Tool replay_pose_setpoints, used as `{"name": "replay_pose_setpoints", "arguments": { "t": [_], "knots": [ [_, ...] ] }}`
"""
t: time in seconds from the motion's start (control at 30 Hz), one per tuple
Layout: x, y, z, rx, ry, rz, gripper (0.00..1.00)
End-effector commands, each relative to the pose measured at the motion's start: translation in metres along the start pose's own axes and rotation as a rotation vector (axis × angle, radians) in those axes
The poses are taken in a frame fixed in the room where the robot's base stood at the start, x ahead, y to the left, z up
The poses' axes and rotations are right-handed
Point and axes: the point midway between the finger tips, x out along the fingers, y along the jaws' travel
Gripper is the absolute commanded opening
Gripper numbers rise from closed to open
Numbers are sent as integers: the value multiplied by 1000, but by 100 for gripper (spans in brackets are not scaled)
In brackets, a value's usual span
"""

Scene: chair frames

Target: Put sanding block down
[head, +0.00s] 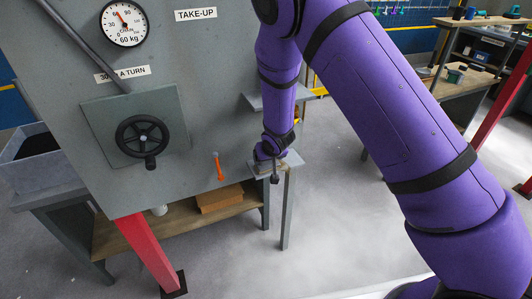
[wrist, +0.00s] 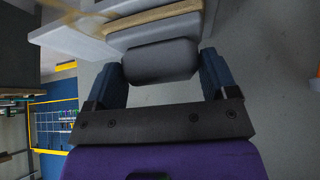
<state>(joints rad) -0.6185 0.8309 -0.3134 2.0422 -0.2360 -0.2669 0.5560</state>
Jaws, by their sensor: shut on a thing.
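In the wrist view, my gripper (wrist: 160,66) has its two dark blue fingers closed on a dark grey, rounded block, the sanding block (wrist: 160,60). Just beyond the block is a pale grey ledge (wrist: 88,42) with a tan strip (wrist: 155,22) along it. Whether the block touches the ledge or strip I cannot tell. In the head view, my purple arm reaches down to a small grey shelf (head: 292,160) at the right edge of the grey machine panel. The sanding block cannot be made out there.
The grey panel carries a black handwheel (head: 142,138), a round dial (head: 124,22) and an orange handle (head: 217,165). A higher grey shelf (head: 255,101) juts out beside my arm. Below is a wooden shelf with a brown box (head: 219,198). Open floor (head: 340,200) lies to the right.

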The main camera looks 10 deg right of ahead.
Motion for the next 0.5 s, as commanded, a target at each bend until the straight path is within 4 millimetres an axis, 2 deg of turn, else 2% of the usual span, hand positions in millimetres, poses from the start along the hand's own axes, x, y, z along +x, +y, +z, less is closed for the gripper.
{"name": "replay_pose_setpoints", "arguments": {
  "t": [0.17,0.5],
  "knots": [
    [14,0,-21,1,2,0,60],
    [15,0,-20,1,1,0,60]
  ]
}}
